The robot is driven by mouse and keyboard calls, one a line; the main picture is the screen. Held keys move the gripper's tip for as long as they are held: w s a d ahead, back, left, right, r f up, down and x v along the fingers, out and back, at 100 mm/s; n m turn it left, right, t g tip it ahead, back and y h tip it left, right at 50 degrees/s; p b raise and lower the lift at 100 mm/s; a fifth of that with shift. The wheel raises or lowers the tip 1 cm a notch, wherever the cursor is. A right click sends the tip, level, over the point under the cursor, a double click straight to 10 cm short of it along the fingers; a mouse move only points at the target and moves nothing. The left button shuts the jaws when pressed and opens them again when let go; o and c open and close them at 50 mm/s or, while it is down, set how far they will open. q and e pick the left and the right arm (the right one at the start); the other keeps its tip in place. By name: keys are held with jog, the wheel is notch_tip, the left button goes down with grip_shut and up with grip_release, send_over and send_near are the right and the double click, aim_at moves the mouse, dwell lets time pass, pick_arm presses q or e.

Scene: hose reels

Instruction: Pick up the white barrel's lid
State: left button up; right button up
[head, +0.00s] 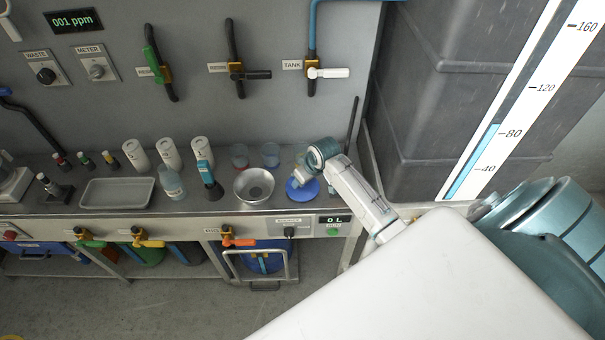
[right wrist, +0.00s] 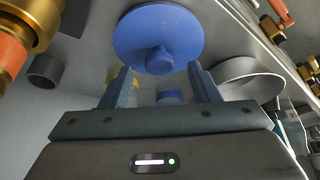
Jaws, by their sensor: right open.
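A round blue lid (head: 303,191) with a central knob lies on the steel bench near its front edge. It also shows in the right wrist view (right wrist: 158,30), at the top middle. My right gripper (head: 296,183) is over the lid in the head view, partly hiding it. In the right wrist view my right gripper (right wrist: 160,76) has its two fingers apart and nothing held between them. The knob appears just beyond the gap between the fingertips. I cannot pick out a white barrel for certain. My left gripper is not in view.
A metal bowl (head: 254,185) stands just left of the lid. A blue-handled tool (head: 209,180), a bottle (head: 171,183) and a grey tray (head: 117,192) are further left. Valves hang on the wall behind. A thin dark rod (head: 352,127) rises at the bench's right end.

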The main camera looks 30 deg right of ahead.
jog(key=shift+x, duration=0.85)
jog(key=c, duration=1.1)
jog(key=shift+r, duration=0.1)
